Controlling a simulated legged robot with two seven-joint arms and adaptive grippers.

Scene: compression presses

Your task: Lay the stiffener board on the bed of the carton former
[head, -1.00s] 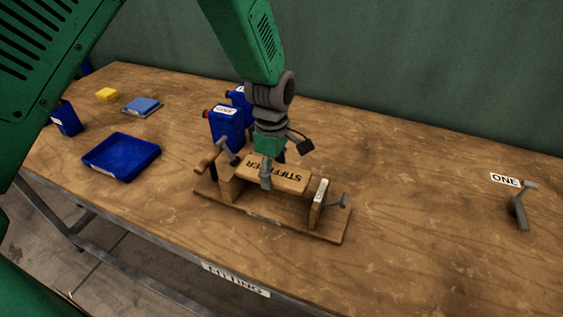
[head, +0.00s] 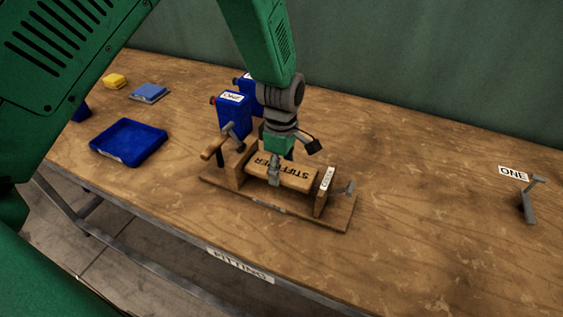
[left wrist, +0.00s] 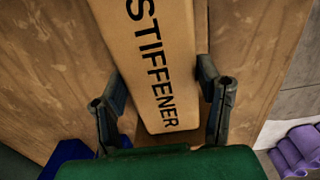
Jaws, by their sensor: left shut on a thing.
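The stiffener board (head: 298,178) is a tan block with STIFFENER in black. My left gripper (head: 274,177) is shut on it from above; in the left wrist view the board (left wrist: 155,60) lies between the two fingers. The board is between the two upright end blocks of a wooden press (head: 336,217), apparently the carton former, whose label is too small to read. Crank handles stick out at both ends. I cannot tell whether the board touches the bed, since the board and gripper hide part of it. My right gripper is not in view.
Blue containers (head: 233,106) stand close behind the press. A blue tray (head: 130,142), a yellow block (head: 115,81) and a blue-grey pad (head: 149,93) lie to the left. A grey crank (head: 529,200) stands by the label ONE at right. The table between is clear.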

